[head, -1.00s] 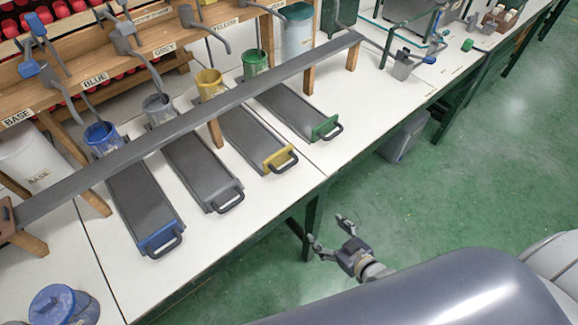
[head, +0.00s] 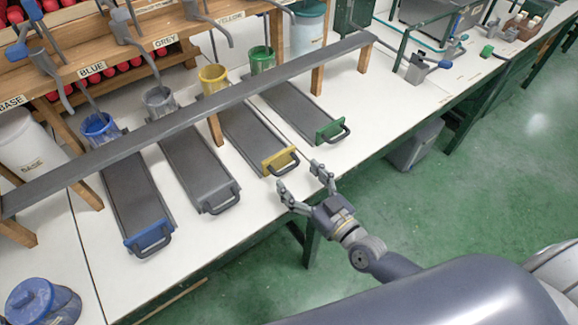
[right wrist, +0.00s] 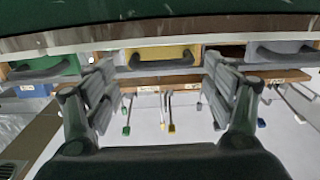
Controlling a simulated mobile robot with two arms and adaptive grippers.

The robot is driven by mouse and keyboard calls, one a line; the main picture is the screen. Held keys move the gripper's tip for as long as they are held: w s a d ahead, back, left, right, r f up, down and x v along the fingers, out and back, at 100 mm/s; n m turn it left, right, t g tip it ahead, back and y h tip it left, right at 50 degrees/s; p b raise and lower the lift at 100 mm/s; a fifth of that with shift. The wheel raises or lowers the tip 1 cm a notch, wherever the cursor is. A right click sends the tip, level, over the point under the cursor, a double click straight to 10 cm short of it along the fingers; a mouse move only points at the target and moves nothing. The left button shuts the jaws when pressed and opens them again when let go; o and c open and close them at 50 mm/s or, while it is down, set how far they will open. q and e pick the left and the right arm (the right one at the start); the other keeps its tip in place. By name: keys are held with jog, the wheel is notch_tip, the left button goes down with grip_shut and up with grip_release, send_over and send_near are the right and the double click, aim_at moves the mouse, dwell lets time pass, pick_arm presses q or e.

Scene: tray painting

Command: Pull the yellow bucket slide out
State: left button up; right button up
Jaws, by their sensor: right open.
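The yellow bucket slide (head: 244,127) is a dark tray on the white table, with a yellow end plate (head: 277,160) and a dark handle (head: 288,163) at the table's front edge. A yellow bucket (head: 212,78) stands at its far end. My right gripper (head: 300,174) is open and empty, its fingers just in front of and below the yellow handle, apart from it in the head view. In the right wrist view the yellow end plate (right wrist: 165,54) and its handle (right wrist: 160,61) show between the two open fingers (right wrist: 157,88). My left gripper is not in view.
The green-ended slide (head: 330,131) lies to the right of the yellow one, the grey slide (head: 220,199) and blue-ended slide (head: 150,236) to the left. A long grey rail (head: 180,120) on wooden legs crosses above the slides. Open green floor lies in front of the table.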

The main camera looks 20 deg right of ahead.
aim_at(290, 170)
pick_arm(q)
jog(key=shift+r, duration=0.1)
pick_arm(e)
jog(key=shift+x, duration=2.35)
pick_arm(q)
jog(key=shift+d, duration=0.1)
